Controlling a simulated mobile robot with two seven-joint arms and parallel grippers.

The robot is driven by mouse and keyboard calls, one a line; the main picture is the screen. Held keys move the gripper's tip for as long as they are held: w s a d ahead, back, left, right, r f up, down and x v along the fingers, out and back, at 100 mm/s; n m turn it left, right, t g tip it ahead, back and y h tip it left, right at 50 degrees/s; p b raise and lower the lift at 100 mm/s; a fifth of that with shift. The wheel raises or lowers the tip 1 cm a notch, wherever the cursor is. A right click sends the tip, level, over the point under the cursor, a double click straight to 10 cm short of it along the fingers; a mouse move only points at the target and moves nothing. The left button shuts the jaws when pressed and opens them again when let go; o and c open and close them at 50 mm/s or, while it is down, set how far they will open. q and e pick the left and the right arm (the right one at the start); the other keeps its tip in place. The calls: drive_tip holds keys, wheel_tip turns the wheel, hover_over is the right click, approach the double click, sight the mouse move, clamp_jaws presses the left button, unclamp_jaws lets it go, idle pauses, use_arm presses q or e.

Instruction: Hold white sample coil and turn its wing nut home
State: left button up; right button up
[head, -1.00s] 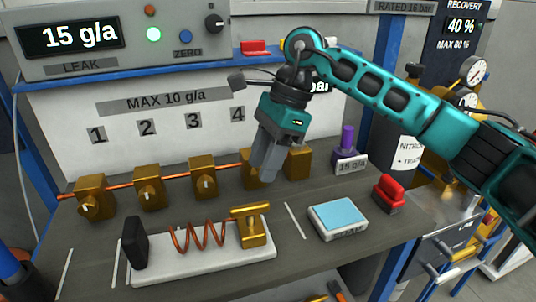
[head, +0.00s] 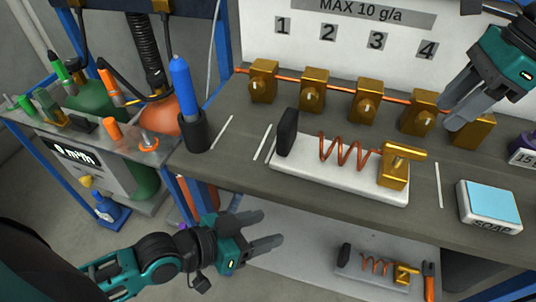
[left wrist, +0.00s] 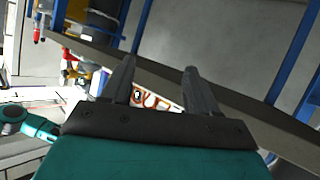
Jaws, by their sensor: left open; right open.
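The white sample coil (head: 300,179) lies on the bench in the head view: a white base with a copper coil (head: 345,151), a black upright plate (head: 287,132) at its left end and a brass block with a wing nut (head: 403,152) at its right end. My left gripper (head: 268,230) is open and empty, in front of the bench edge and below the coil's left end. My right gripper (head: 452,117) is at the upper right, close to the brass blocks below label 4, apart from the sample coil. Its fingertips lie close to the block there; contact cannot be told.
Brass blocks (head: 312,97) on a copper pipe line the back of the bench. A blue soap box (head: 490,203) stands right of the coil, a blue marker in a black cup (head: 192,130) left. A second coil assembly (head: 373,270) lies on the lower shelf.

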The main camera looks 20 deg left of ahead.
use_arm(q)
drive_tip(key=w+d+r+t+h, duration=0.2)
drive_tip(key=d+r+t, duration=0.3)
drive_tip(key=r, duration=0.8)
drive_tip(key=m+t+y, duration=0.2)
drive_tip(key=m+y, duration=0.9)
drive_tip(key=m, duration=1.9)
approach(291, 110)
drive_tip(key=w, duration=1)
drive_tip(key=shift+a+f, duration=0.25)
drive_tip(key=shift+a, duration=0.1)
